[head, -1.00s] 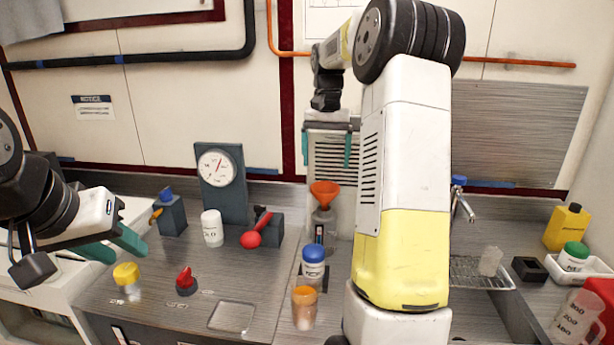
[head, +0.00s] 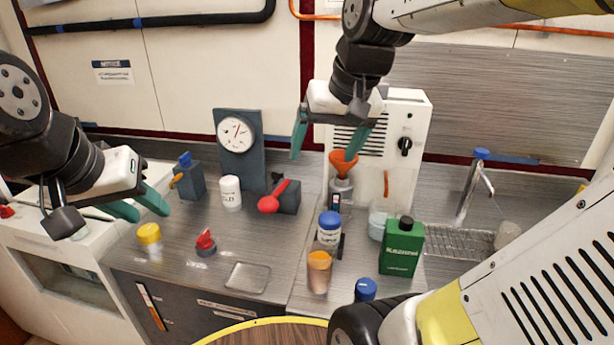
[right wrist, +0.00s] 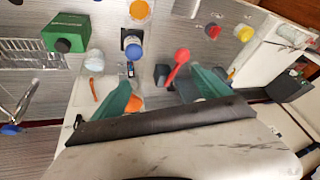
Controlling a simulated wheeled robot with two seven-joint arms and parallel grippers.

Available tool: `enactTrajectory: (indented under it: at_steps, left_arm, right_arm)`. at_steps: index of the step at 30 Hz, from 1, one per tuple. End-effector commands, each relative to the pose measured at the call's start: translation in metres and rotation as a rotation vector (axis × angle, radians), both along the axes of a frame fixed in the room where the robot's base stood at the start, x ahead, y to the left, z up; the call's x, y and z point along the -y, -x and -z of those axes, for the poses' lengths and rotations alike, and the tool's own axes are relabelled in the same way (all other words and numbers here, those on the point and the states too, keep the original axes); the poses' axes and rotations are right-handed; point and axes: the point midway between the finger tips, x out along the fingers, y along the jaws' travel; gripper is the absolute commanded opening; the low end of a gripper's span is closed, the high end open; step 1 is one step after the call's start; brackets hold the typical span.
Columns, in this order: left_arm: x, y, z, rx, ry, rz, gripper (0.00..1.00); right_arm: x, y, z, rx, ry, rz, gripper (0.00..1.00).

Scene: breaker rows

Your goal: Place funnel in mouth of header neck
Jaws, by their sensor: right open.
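The orange funnel (head: 343,163) stands wide end up on top of a grey neck (head: 341,190), in front of the white box with vents. It looks upright; how deep its spout sits I cannot tell. My right gripper (head: 327,150) is open and empty, with its teal fingers pointing down just behind and above the funnel. In the right wrist view, my right gripper (right wrist: 160,92) has fingers wide apart, and one finger partly hides the orange funnel (right wrist: 133,105). My left gripper (head: 138,205) is open and empty over the left part of the counter.
A blue-capped jar (head: 329,230), an orange-topped cup (head: 319,272) and a green bottle (head: 402,248) stand in front of the funnel. A red ladle-like tool (head: 273,200) and a gauge stand (head: 238,150) are to its left. A tap (head: 472,190) is at the right.

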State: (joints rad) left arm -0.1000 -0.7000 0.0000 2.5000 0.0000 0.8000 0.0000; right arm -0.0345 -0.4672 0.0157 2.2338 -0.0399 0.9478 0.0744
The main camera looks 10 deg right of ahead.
Motion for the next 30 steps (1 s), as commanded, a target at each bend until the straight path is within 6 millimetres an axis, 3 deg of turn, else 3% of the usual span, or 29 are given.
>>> enactTrajectory:
  at_steps: [3,9,30]
  left_arm:
    - [0.000,0.000,0.000,0.000,0.000,0.000,0.36]
    - [0.000,0.000,0.000,0.000,0.000,0.000,0.36]
    - [0.000,0.000,0.000,0.000,0.000,0.000,0.36]
  right_arm:
    - [-0.013,0.033,0.018,0.067,-0.011,-0.048,0.87]
    - [-0.022,0.057,0.036,0.124,-0.019,-0.089,0.87]
    - [-0.024,0.059,0.039,0.129,-0.020,-0.093,0.87]
